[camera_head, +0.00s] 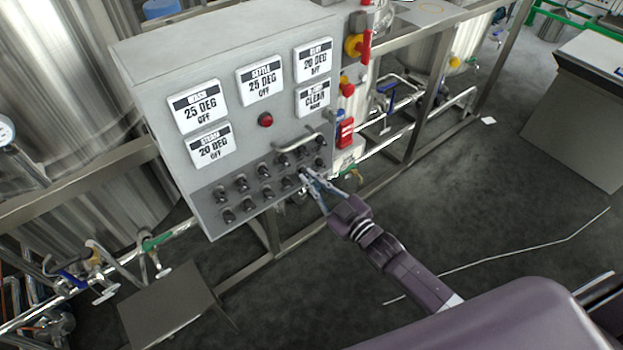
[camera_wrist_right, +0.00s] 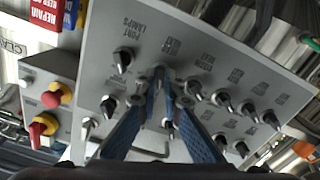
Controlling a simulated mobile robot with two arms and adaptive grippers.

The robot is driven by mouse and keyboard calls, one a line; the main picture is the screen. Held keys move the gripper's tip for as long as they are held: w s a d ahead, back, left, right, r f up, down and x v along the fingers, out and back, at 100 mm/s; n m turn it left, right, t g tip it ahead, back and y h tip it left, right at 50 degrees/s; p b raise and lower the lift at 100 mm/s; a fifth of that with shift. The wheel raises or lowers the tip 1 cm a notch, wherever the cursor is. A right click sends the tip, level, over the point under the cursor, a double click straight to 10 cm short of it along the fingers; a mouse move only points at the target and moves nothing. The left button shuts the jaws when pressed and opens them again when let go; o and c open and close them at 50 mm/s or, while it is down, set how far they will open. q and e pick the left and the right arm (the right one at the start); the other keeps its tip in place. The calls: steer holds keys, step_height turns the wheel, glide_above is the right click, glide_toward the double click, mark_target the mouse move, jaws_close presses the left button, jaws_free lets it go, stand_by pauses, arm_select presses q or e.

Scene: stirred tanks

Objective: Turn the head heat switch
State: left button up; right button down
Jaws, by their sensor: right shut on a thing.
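The grey control panel (camera_head: 240,130) carries several black rotary switches in rows along its lower part. My right gripper (camera_head: 303,174) reaches the right part of these rows, with its fingertips closed around one small switch. In the right wrist view, the blue-padded fingers of my right gripper (camera_wrist_right: 168,84) converge on this switch, below a small label (camera_wrist_right: 172,46) too blurred to read surely. The fingers hide most of the switch, so its angle cannot be told. A display (camera_head: 314,60) at the panel's upper right seems to read 20 DEG OFF. My left gripper is out of view.
Neighbouring switches (camera_wrist_right: 222,100) stand close on both sides of the fingers. A metal handle bar (camera_head: 297,139) juts out above the rows. Red and yellow knobs (camera_wrist_right: 44,124) sit on the panel's side. Steel tanks (camera_head: 65,110) stand behind; open floor lies right.

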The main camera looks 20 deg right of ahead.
steer(key=c, duration=2.1)
jaws_free()
steer(key=shift+s, duration=0.1)
steer(key=v, duration=1.2)
steer(key=s+d+f+m+g+h, duration=0.1)
steer(key=s+d+f+g+h, duration=0.2)
steer(key=f, duration=0.8)
steer(key=s+d+f+m+g, duration=0.15)
steer(key=s+f, duration=0.35)
steer(key=f, duration=0.6)
steer(key=s+d+f+m+g+h, duration=0.15)
steer(key=s+f+g, duration=0.3)
steer(key=f, duration=0.65)
steer(key=s+a+f+g, duration=0.1)
steer(key=s+f, duration=0.3)
steer(key=s, duration=0.4)
steer(key=s+a+f+m+g+h, duration=0.1)
steer(key=s+f+g, duration=0.2)
steer(key=s, duration=0.6)
steer(key=s+a+f+g, duration=0.2)
steer(key=s+f+g, duration=0.1)
steer(key=s+f, duration=0.4)
steer(key=shift+s+f+m+h, duration=0.15)
steer(key=shift+s+m+h, duration=0.2)
steer(key=shift+s, duration=0.7)
